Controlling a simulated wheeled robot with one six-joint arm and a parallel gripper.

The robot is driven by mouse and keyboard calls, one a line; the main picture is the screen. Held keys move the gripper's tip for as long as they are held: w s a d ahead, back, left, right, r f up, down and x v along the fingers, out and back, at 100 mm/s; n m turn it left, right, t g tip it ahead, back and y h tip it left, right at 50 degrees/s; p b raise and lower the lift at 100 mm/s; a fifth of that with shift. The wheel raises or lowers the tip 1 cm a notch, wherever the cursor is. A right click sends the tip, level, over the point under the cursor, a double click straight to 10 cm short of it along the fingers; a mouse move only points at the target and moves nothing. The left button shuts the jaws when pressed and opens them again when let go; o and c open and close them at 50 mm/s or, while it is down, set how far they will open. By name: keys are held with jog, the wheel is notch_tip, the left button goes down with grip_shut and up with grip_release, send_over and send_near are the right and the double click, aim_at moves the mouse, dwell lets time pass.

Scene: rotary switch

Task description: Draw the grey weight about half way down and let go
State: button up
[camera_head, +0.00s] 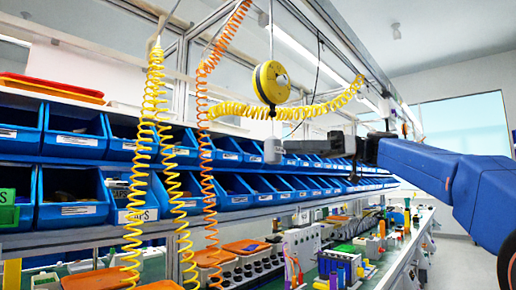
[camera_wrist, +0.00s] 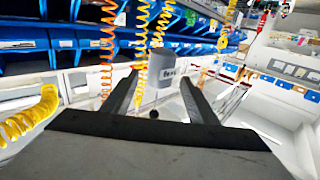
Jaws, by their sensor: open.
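The grey weight (camera_head: 272,150) is a small light-grey cylinder hanging on a thin line below a round yellow reel (camera_head: 271,83). In the wrist view the weight (camera_wrist: 162,68) is upright, with small dark lettering on its side. It appears between or just beyond the tips of my two dark fingers. My gripper (camera_head: 290,146) reaches in from the right at the height of the weight. In the wrist view my gripper (camera_wrist: 158,84) is open, with a gap on both sides of the weight. I cannot tell whether the weight is fully between the fingers.
Yellow coiled hoses (camera_head: 145,150) and an orange coiled hose (camera_head: 205,150) hang left of the weight. Rows of blue bins (camera_head: 75,140) stand behind. A cluttered bench (camera_head: 330,265) lies below. The air directly under the weight looks clear down to the bench items.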

jog(key=s+a, duration=0.1)
jog(key=a, duration=0.8)
